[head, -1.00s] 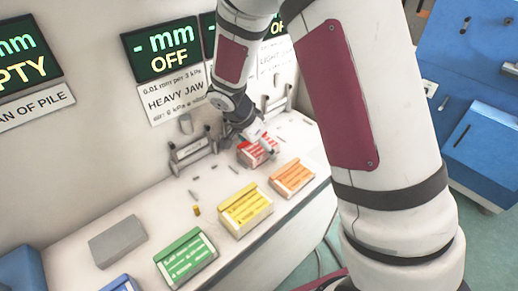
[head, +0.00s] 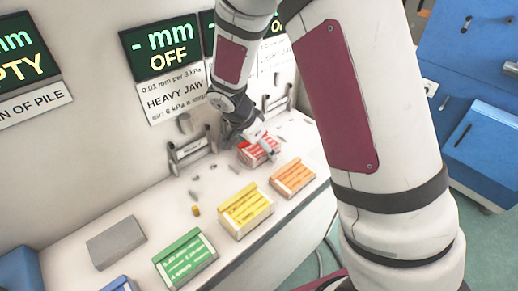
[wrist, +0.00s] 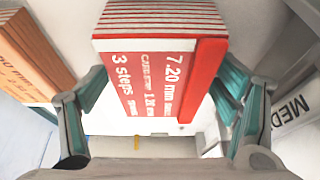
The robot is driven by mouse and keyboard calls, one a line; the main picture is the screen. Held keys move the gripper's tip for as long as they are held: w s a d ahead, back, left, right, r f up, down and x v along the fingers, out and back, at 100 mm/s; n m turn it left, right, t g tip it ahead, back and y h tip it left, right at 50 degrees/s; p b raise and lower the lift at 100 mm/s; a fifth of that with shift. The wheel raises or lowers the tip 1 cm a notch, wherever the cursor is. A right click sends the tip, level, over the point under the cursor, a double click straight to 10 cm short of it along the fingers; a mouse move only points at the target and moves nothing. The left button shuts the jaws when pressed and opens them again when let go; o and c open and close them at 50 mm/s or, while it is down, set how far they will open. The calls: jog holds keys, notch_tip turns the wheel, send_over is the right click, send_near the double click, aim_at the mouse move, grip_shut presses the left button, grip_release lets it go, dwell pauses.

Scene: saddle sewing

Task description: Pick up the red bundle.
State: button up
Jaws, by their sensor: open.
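The red bundle (head: 257,149) lies on the white bench, behind the orange bundle. In the wrist view the red bundle (wrist: 160,72) shows a layered edge and a printed label reading "7.20 mm" and "3 steps". My gripper (head: 262,143) is over it in the head view. In the wrist view my gripper (wrist: 163,103) is open, with one teal-padded finger on each side of the bundle. I cannot tell whether either finger touches it. In the head view the gripper hides part of the bundle.
The orange bundle (head: 293,178) lies close by, with the yellow (head: 245,209) and green (head: 184,258) bundles farther along the bench. A metal jaw fixture (head: 190,152) stands left of my gripper. A grey block (head: 116,242) and small loose pieces lie on the bench.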

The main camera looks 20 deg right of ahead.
jog(key=shift+s, duration=0.1)
jog(key=c, duration=1.6)
